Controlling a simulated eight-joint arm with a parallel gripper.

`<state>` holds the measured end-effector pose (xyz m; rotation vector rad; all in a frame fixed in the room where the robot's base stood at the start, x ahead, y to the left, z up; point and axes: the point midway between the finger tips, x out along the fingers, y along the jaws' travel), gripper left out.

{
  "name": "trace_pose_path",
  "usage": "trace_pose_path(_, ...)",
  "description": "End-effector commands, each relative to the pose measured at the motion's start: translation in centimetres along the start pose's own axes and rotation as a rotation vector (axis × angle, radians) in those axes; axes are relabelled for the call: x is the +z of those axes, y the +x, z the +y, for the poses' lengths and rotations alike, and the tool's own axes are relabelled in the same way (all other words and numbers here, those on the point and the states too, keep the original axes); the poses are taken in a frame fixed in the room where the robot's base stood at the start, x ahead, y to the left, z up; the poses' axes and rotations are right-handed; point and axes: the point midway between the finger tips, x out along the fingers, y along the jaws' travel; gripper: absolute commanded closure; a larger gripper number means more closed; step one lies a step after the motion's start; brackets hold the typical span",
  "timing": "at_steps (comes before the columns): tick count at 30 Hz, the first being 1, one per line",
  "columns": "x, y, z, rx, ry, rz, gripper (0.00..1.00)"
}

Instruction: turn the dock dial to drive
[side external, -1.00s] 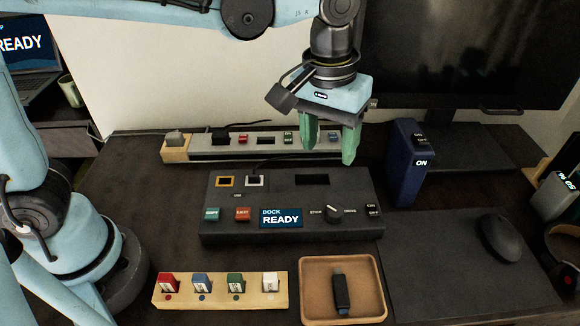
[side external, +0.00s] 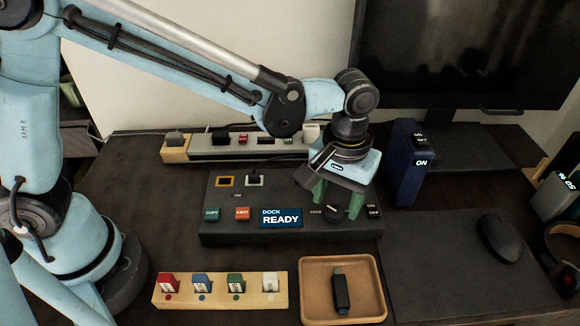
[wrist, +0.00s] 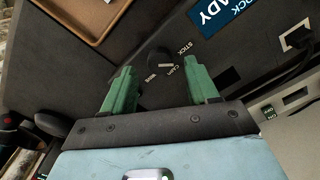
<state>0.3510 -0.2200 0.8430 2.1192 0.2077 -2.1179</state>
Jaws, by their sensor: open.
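The dock (side external: 225,190) is a dark box on the desk with a screen (side external: 281,218) reading DOCK READY. Its black round dial (side external: 333,213) is on the front right part, partly behind my gripper in the side view. In the wrist view the dial lies between and just beyond the fingertips; contact cannot be told.
On/off buttons (side external: 373,210) sit right of the dial. A dark blue box (side external: 405,165) reading ON stands behind right. A tan tray (side external: 312,264) with a USB stick (side external: 341,290) and a wooden block (side external: 220,304) with several coloured sticks lie in front. A power strip (side external: 205,152) runs behind.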

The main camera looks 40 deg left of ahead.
Motion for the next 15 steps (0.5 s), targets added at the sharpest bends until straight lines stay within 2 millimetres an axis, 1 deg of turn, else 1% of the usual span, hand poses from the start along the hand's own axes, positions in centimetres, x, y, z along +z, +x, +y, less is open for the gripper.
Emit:
trace_pose_path(1,0.0,0.6,0.0,0.000,0.000,0.000,0.41)
trace_pose_path(3,0.0,1.3,0.0,0.000,0.000,0.000,0.41)
trace_pose_path(6,0.0,1.9,0.0,0.000,0.000,0.000,0.41)
trace_pose_path(15,0.0,2.3,0.0,0.000,0.000,0.000,0.41)
